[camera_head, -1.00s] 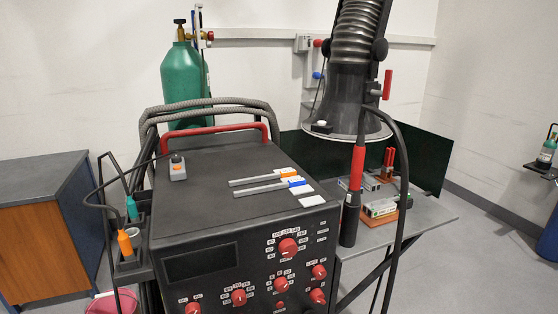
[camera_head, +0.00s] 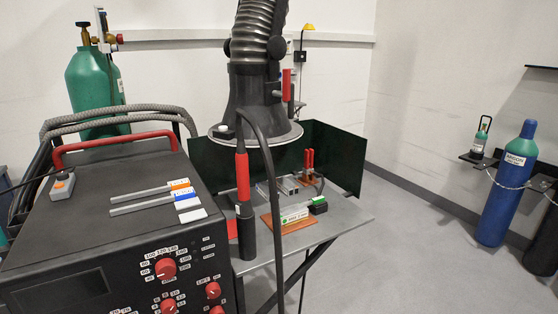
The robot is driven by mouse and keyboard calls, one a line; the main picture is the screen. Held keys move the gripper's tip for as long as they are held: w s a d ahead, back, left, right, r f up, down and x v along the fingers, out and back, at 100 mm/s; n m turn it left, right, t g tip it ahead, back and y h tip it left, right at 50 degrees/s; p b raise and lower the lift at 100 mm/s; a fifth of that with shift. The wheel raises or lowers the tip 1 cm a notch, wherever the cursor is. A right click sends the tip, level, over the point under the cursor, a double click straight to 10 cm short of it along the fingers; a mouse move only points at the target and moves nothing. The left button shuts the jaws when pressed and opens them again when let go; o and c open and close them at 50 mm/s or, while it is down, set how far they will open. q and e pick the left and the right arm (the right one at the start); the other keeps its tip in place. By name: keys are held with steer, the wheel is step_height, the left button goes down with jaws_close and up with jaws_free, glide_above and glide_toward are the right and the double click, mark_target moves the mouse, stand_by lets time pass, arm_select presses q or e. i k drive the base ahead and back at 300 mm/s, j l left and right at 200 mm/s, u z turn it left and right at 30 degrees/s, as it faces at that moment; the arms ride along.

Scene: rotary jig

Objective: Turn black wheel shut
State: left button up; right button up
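A green gas cylinder (camera_head: 97,85) stands at the back left. A small dark knob (camera_head: 84,27) sits on top of its brass valve; it is too small to tell whether it is the black wheel or how far it is turned. A blue gas cylinder (camera_head: 507,190) stands chained at the right wall, and no wheel can be made out on its top. Black round knobs (camera_head: 277,47) also show on the fume hood (camera_head: 250,95). Neither of my grippers is in view.
A dark machine (camera_head: 110,230) with red dials fills the lower left. A grey table (camera_head: 335,217) with a green screen (camera_head: 335,155) stands in the middle. A small green bottle (camera_head: 480,142) sits on a wall shelf. The floor (camera_head: 425,255) right of the table is clear.

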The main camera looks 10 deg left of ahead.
mark_target(82, 24)
steer(key=i+l+z, duration=0.5)
steer(key=l+z, duration=0.15)
steer(key=i+l+z, duration=0.3)
steer(key=i, duration=0.2)
steer(key=i+l+z, duration=0.25)
steer(key=i, duration=0.25)
steer(key=i+u, duration=0.1)
steer(key=i, duration=1.2)
steer(key=i+u, duration=0.35)
steer(key=i, duration=0.2)
steer(key=i+l+u, duration=0.2)
steer(key=i+u, duration=0.15)
steer(key=i, duration=0.2)
steer(key=i+j+u, duration=0.1)
steer(key=i+u, duration=0.6)
steer(key=i+l+u, duration=0.1)
steer(key=u, duration=0.2)
steer(key=i+u, duration=1.25)
steer(key=u, duration=0.2)
steer(key=i+l+u, duration=0.1)
steer(key=i+u, duration=0.25)
steer(key=i+l+u, duration=0.1)
steer(key=u, duration=0.3)
steer(key=i+l+u, duration=0.2)
steer(key=u, duration=0.2)
steer(key=i+l+u, duration=0.45)
steer(key=k+j, duration=0.05)
steer(key=j, duration=0.05)
